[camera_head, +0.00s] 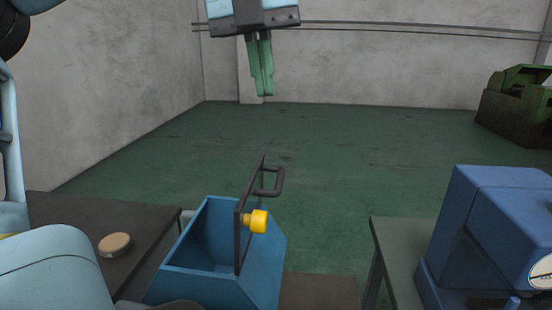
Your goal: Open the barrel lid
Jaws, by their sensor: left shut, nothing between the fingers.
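A blue open-topped container (272,272), which I take to be the barrel, stands low in the middle of the head view. A dark framed panel (239,235), seen nearly edge-on, stands upright at its opening; it looks like the lid. It carries a dark bracket handle (279,181) and a yellow knob (256,222). Part of the container's inside shows left of the panel. My left gripper (262,95) hangs high above, pointing down, its green fingers shut and empty. It is well clear of the handle and touches nothing. My right gripper is out of view.
A dark table (95,215) at the left holds a round tan disc (115,244). At the right, a blue machine with a dial (490,225) stands on a grey-green table (398,235). A green machine (515,110) is far back right. The green floor (340,150) behind is clear.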

